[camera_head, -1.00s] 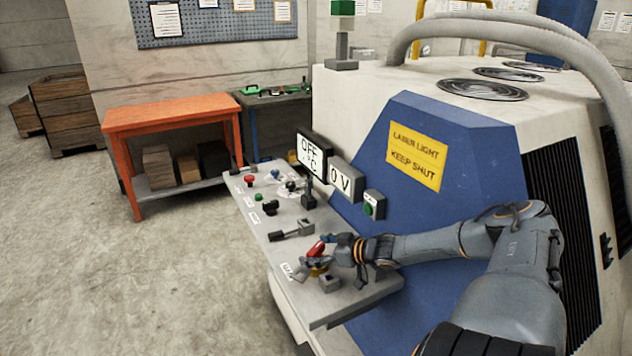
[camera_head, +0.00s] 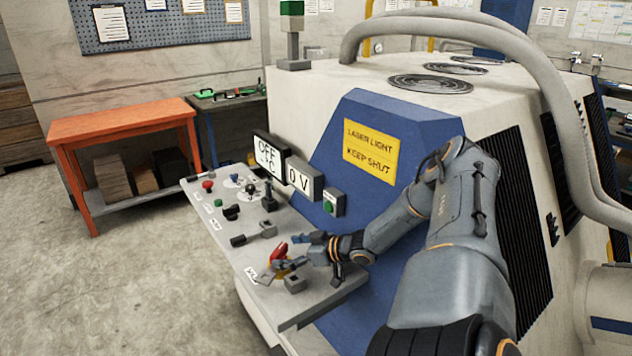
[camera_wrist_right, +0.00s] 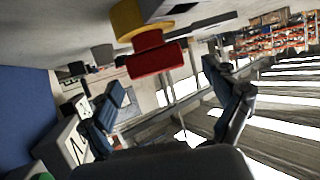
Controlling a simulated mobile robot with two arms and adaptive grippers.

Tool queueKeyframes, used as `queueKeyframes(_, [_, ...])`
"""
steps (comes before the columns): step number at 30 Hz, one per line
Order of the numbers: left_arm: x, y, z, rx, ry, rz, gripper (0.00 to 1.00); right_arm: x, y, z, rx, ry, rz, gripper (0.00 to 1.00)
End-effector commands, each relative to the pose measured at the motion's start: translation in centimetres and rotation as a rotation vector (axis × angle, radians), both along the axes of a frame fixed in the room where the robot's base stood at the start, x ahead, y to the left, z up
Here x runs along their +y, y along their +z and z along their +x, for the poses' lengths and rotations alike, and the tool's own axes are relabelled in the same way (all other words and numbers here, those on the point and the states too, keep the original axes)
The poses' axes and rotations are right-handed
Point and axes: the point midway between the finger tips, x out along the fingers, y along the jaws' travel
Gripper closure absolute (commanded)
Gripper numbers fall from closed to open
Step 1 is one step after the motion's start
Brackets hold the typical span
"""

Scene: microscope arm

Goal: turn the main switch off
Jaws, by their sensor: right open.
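The main switch, a red handle (camera_head: 277,250) on a yellow base (camera_head: 289,263), sits at the near end of the sloping grey control panel (camera_head: 235,247). My right gripper (camera_head: 291,252) is at the switch, with its fingers spread open. In the right wrist view, the red handle (camera_wrist_right: 155,61) and its yellow base (camera_wrist_right: 127,18) appear ahead of the gap between the open fingers (camera_wrist_right: 165,83). I cannot tell whether a finger touches the handle. The fingers partly hide the switch in the head view. My left gripper is not in view.
A grey block (camera_head: 295,284) is beside the switch, and a dark-handled lever (camera_head: 253,235) lies farther along the panel. Smaller knobs, an OFF display (camera_head: 268,153), a 0 V display (camera_head: 304,178) and a green button (camera_head: 328,206) are beyond. Open floor lies left.

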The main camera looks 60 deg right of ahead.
Motion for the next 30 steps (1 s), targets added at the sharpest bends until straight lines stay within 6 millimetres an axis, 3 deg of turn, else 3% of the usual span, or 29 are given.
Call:
queueKeyframes(18, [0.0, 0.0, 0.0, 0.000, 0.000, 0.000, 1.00, -1.1, 2.8, -6.7, 0.002, -0.008, -0.007, 0.11])
queueKeyframes(30, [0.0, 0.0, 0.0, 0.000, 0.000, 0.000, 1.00, -1.2, 3.2, -7.8, 0.002, -0.010, -0.005, 0.11])
